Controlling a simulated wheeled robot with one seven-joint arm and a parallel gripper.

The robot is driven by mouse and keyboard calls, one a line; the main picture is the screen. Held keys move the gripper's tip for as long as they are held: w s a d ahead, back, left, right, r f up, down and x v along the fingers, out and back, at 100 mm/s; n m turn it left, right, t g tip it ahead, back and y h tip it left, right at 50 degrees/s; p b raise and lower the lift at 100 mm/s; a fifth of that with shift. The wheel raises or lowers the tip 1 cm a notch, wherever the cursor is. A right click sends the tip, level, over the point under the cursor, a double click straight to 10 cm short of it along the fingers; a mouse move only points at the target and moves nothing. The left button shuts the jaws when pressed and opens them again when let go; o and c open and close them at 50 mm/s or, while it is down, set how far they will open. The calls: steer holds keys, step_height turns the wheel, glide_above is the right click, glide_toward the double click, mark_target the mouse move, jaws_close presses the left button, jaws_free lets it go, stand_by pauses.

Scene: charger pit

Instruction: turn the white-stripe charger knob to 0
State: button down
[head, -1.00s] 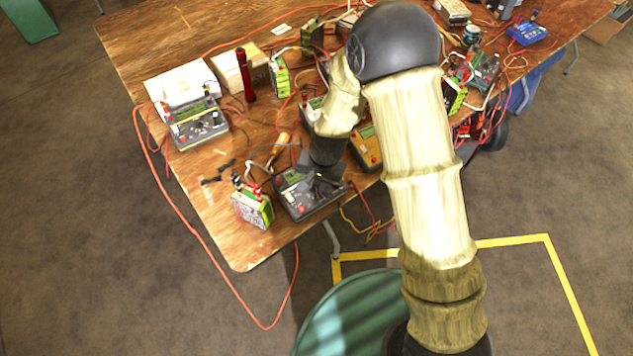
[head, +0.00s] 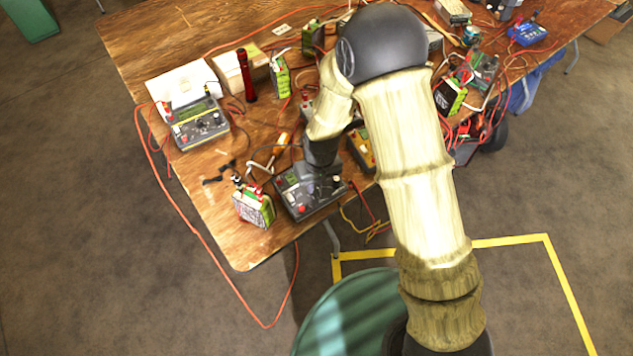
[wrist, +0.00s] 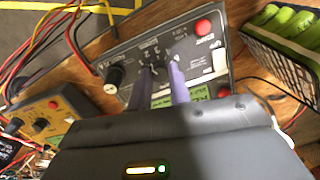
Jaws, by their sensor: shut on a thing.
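The dark grey charger (head: 302,202) stands at the table's near edge; in the wrist view its panel (wrist: 208,68) fills the upper middle. My gripper (wrist: 161,66) reaches down onto the panel's middle; it also shows in the head view (head: 322,168). Its two fingers are close together, shut on a small dark knob that they largely hide. Its stripe and pointing direction cannot be made out. A larger black knob (wrist: 115,76) left of the fingers is free.
A green battery pack (head: 254,208) stands close left of the charger. A yellow charger (head: 361,150) is close on its other side. Red and yellow cables hang at the table edge. Another charger (head: 198,125) stands farther left.

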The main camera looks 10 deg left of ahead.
mark_target(317, 198)
steer(key=n, duration=0.4)
steer(key=shift+n, duration=0.3)
steer(key=n+t+b, duration=0.1)
steer(key=n, duration=0.3)
steer(key=shift+s+n+h, duration=0.1)
steer(key=shift+n+h, duration=0.2)
steer(key=shift+n, duration=0.1)
steer(key=c, duration=1.3)
jaws_free()
step_height(317, 198, up, 17)
steer(key=s+p, duration=0.1)
steer(key=s, duration=0.1)
steer(key=shift+d+r, duration=0.15)
steer(key=shift+d, duration=0.05)
